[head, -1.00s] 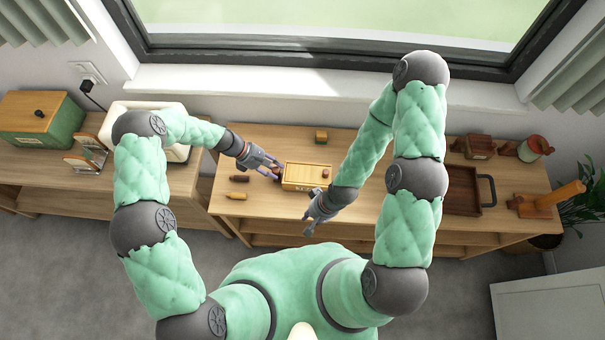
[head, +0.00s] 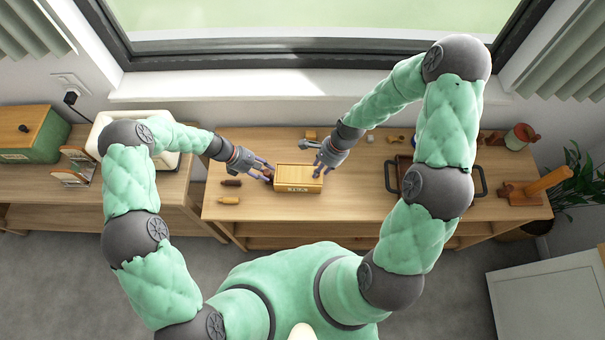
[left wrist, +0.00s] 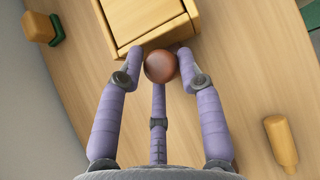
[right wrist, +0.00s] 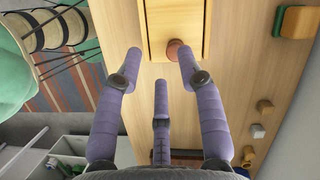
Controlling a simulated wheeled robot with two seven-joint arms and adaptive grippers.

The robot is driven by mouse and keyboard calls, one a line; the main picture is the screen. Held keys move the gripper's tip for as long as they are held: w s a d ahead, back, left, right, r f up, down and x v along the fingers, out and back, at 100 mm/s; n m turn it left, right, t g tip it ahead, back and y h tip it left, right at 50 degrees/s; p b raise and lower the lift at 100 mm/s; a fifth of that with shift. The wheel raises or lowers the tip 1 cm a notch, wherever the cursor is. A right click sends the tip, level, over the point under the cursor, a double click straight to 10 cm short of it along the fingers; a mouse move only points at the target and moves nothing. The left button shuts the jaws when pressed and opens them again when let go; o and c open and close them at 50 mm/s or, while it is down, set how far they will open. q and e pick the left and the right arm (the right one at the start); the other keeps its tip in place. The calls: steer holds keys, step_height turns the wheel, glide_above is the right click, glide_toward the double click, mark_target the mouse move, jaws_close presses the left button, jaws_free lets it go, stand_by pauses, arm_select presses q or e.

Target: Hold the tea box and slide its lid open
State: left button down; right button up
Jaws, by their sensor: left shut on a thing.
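The tea box (head: 298,171) is a yellow wooden box with dark lettering on its front, resting on the wooden table. My left gripper (head: 267,172) is at its left end, shut on a round brown knob (left wrist: 160,67) there. The box end also shows in the left wrist view (left wrist: 145,17). My right gripper (head: 319,166) is at the box's right end. In the right wrist view, its fingers (right wrist: 160,58) are spread, with a reddish-brown knob (right wrist: 174,48) on the box (right wrist: 175,22) between them, nearer the right finger. The gap to the left finger is clear.
A dark brown tray (head: 405,165) lies to the right, partly behind my right arm. A yellow bottle-shaped piece (head: 228,201) and a dark brown one (head: 231,183) lie left of the box. A green and brown block (right wrist: 293,22) stands behind it. The table in front is clear.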

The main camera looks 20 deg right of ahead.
mark_target(300, 173)
steer(key=shift+w+f+m, duration=0.25)
steer(key=shift+f+m, duration=0.15)
steer(key=shift+f, duration=0.4)
steer(key=shift+w+f+m, duration=0.3)
steer(key=shift+f+m, duration=0.1)
steer(key=shift+f, duration=0.35)
steer(key=shift+w+f+m, duration=0.25)
steer(key=shift+f+m, duration=0.15)
steer(key=shift+f, duration=0.4)
jaws_close()
